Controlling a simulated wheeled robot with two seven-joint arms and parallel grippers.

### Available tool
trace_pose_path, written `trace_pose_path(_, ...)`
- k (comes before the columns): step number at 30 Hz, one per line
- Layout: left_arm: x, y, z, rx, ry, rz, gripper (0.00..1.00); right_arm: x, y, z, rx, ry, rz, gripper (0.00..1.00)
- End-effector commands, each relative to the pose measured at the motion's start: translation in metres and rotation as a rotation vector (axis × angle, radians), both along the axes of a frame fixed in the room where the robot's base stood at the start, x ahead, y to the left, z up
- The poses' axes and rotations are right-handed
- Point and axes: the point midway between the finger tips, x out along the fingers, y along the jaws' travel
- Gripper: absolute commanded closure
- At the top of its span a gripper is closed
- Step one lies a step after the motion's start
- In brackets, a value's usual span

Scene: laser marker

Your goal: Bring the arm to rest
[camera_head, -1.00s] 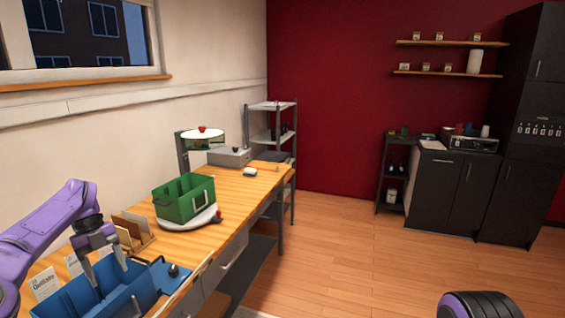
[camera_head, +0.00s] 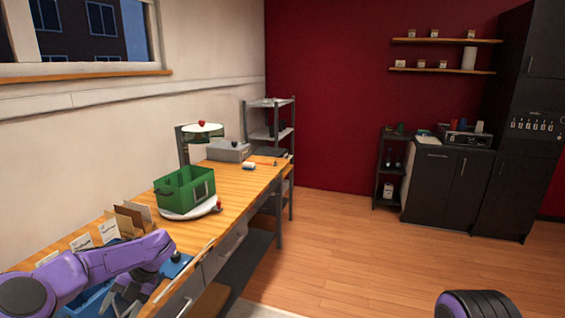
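My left arm comes in from the lower left, purple, bent low over the near end of the workbench. Its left gripper (camera_head: 122,300) points down at the bench's front edge, by the blue tray (camera_head: 95,297); its fingers look spread apart, with nothing seen between them. The arm hides much of the tray. At the lower right only a purple and black part of my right arm shows; its gripper is out of view.
Brown and white cards (camera_head: 130,217) stand behind my arm. A grey shelf rack (camera_head: 270,135) stands at the bench's far end. The floor to the right is clear.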

Motion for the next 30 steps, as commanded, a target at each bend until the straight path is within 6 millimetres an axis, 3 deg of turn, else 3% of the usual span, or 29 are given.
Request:
trace_pose_path(5,-0.013,-0.020,-0.078,0.233,0.179,-0.521,0.35,0.000,0.000,-0.025,0.000,0.000,0.000,0.57)
trace_pose_path(8,-0.035,-0.047,-0.143,0.340,0.344,-1.004,0.35,0.000,0.000,-0.042,0.000,0.000,0.000,0.57)
trace_pose_path(11,-0.082,-0.081,-0.209,0.337,0.525,-1.511,0.35,0.000,0.000,-0.057,0.000,0.000,0.000,0.57)
trace_pose_path(12,-0.108,-0.093,-0.231,0.302,0.592,-1.686,0.35,0.000,0.000,-0.062,0.000,0.000,0.000,0.57)
trace_pose_path(15,-0.183,-0.114,-0.272,0.158,0.743,-2.057,0.35,0.000,0.000,-0.073,0.000,0.000,0.000,0.57)
trace_pose_path(18,-0.255,-0.125,-0.290,-0.023,0.855,-2.315,0.35,0.000,0.000,-0.080,0.000,0.000,0.000,0.57)
trace_pose_path(21,-0.307,-0.128,-0.293,-0.174,0.923,-2.464,0.35,0.000,0.000,-0.084,0.000,0.000,0.000,0.57)
trace_pose_path(25,-0.337,-0.130,-0.290,-0.270,0.957,-2.540,0.35,0.000,0.000,-0.085,0.000,0.000,0.000,0.57)
trace_pose_path(30,-0.340,-0.130,-0.289,-0.280,0.957,-2.547,0.35,0.000,0.000,-0.085,0.000,0.000,0.000,0.57)
